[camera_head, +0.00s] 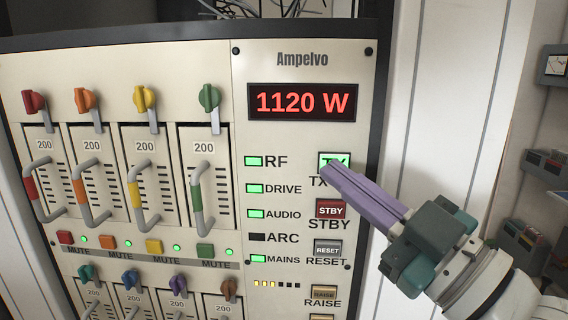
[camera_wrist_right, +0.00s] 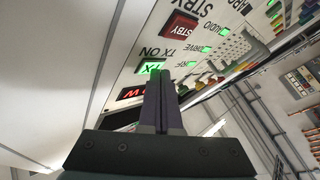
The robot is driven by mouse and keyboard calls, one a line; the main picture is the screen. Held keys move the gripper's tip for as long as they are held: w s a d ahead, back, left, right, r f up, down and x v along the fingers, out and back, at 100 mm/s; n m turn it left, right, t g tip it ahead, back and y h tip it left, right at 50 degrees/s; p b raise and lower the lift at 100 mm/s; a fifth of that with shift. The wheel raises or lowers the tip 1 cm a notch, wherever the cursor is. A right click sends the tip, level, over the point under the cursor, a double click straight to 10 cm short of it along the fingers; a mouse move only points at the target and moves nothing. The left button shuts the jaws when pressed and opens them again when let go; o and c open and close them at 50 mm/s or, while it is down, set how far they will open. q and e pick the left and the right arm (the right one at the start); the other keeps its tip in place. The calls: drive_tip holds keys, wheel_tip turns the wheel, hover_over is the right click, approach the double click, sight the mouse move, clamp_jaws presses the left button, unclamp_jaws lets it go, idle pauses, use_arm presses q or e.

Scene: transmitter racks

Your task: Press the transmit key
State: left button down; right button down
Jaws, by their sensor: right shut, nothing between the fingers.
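The transmit key is a green lit square key marked TX (camera_head: 334,159) on the right part of the rack panel. It also shows lit green in the right wrist view (camera_wrist_right: 150,68). My right gripper (camera_head: 328,170) is shut and empty, its purple fingers reaching in from the lower right. Its fingertips overlap the lower edge of the key in the head view; whether they touch it I cannot tell. In the right wrist view the shut fingers (camera_wrist_right: 160,76) point at the key's lower right side. My left gripper is not in view.
Below the key are a red STBY key (camera_head: 331,208), a grey RESET key (camera_head: 327,247) and a RAISE key (camera_head: 323,292). A red display (camera_head: 302,102) above reads 1120 W. Fader modules with coloured levers (camera_head: 145,100) fill the left. RF, DRIVE, AUDIO and MAINS lamps are green; ARC is dark.

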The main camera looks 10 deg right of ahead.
idle(0.4)
drive_tip(key=shift+s+a+p, duration=0.2)
drive_tip(key=shift+s+p, duration=0.25)
drive_tip(key=shift+s, duration=0.25)
drive_tip(key=shift+s+a+p, duration=0.25)
drive_tip(key=shift+s+p, duration=0.15)
drive_tip(key=shift+s, duration=0.4)
drive_tip(key=shift+s+a+p, duration=0.2)
drive_tip(key=shift+s+p, duration=0.15)
drive_tip(key=shift+s, duration=0.45)
drive_tip(key=shift+s+a+p, duration=0.25)
drive_tip(key=shift+s+p, duration=0.15)
drive_tip(key=shift+s, duration=0.4)
